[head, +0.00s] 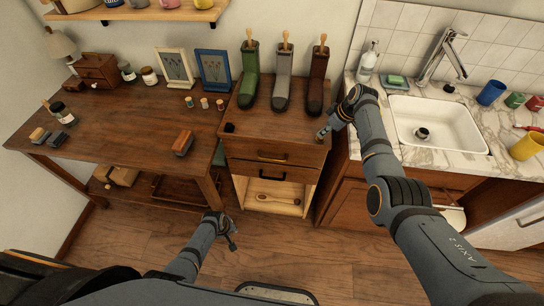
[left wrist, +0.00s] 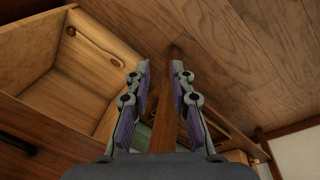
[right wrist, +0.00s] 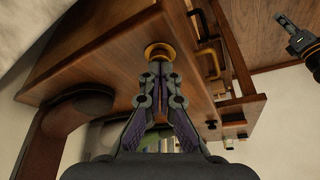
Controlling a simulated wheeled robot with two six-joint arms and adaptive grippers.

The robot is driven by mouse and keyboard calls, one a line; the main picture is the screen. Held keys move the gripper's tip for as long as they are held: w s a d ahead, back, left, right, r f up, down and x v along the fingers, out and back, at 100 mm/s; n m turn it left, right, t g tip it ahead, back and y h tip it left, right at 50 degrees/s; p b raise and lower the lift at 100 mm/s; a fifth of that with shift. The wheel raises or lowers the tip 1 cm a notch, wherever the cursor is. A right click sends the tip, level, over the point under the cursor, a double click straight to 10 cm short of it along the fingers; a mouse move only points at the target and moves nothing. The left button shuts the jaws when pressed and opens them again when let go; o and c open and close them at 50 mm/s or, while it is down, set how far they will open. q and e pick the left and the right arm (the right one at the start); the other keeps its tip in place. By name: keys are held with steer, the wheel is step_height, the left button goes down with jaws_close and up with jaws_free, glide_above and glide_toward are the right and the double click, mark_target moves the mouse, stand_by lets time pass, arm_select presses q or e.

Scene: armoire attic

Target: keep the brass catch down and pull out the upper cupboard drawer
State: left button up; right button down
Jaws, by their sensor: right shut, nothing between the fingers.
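The cupboard (head: 240,128) stands in the middle of the head view with boots on top. Its upper drawer (head: 245,150) has a brass handle (head: 272,156) and looks closed. The round brass catch (right wrist: 158,49) is on the cupboard top near its right edge. My right gripper (head: 322,134) is shut and empty, its fingertips (right wrist: 158,70) at the catch and seeming to touch it. How far down the catch is cannot be told. My left gripper (head: 231,232) is open and empty, low in front of the cupboard; its spread fingers show in the left wrist view (left wrist: 161,70).
A lower drawer has a black handle (head: 272,175). Below it an open compartment holds a wooden spoon (head: 278,200). Green (head: 249,75), grey and brown boots stand at the back of the top. A desk (head: 110,135) is left, a sink (head: 436,125) right. Floor in front is clear.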

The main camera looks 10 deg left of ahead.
arm_select(q)
steer(key=w+d+r+n+h, duration=0.1)
steer(key=w+d+r+n, duration=0.1)
steer(key=w+r, duration=0.45)
steer(key=w+d+r+n+h, duration=0.1)
steer(key=w+d+r+n, duration=0.15)
steer(key=w+r, duration=0.4)
steer(key=n+h, duration=0.2)
steer(key=n, duration=0.3)
glide_toward(275, 160)
steer(key=shift+t, duration=0.3)
steer(key=x, duration=0.7)
steer(key=shift+d+f, duration=0.25)
steer(key=shift+f, duration=0.1)
steer(key=shift+c, duration=0.2)
jaws_close()
